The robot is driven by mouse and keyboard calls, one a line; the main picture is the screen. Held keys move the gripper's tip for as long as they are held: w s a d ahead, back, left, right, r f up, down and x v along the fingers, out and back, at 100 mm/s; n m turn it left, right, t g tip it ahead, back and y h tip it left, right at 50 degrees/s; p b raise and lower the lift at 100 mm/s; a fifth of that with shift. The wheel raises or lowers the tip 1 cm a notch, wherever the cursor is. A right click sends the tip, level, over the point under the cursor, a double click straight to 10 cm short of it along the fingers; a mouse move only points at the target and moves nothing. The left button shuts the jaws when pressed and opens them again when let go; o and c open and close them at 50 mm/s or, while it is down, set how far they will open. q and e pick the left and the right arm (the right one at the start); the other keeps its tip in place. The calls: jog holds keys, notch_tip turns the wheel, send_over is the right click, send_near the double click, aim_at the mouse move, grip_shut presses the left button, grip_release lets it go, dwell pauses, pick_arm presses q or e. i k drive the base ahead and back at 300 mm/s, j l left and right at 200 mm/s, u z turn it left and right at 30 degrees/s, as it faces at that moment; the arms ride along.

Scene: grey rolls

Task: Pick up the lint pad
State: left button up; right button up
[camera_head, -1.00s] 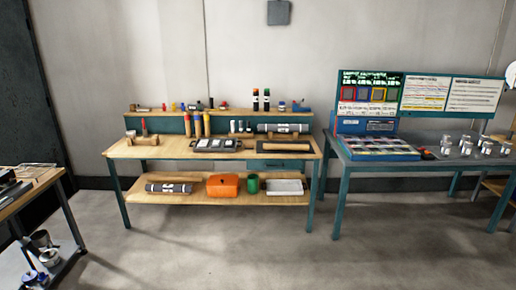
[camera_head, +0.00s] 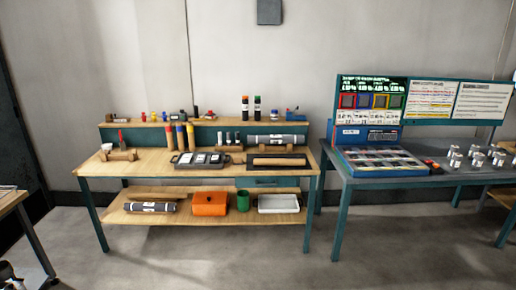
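I cannot tell which thing is the lint pad at this size. On the wooden bench (camera_head: 135,164), a dark tray (camera_head: 201,160) holds several white flat pieces. To its right a brown roll (camera_head: 279,162) lies on a dark mat (camera_head: 296,168). A grey roll with a white label (camera_head: 277,141) lies behind it. On the lower shelf are another grey roll (camera_head: 150,207), an orange box (camera_head: 209,204), a green cup (camera_head: 243,202) and a shallow white tray (camera_head: 279,204).
A teal table (camera_head: 346,184) with a blue sample case (camera_head: 380,161) and several metal cups stands at the right. A narrow raised shelf (camera_head: 215,120) with bottles runs along the bench's back. A table edge (camera_head: 12,203) shows at far left. The floor (camera_head: 200,262) in front is clear.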

aim_at(237, 161)
jog(key=i, duration=3.3)
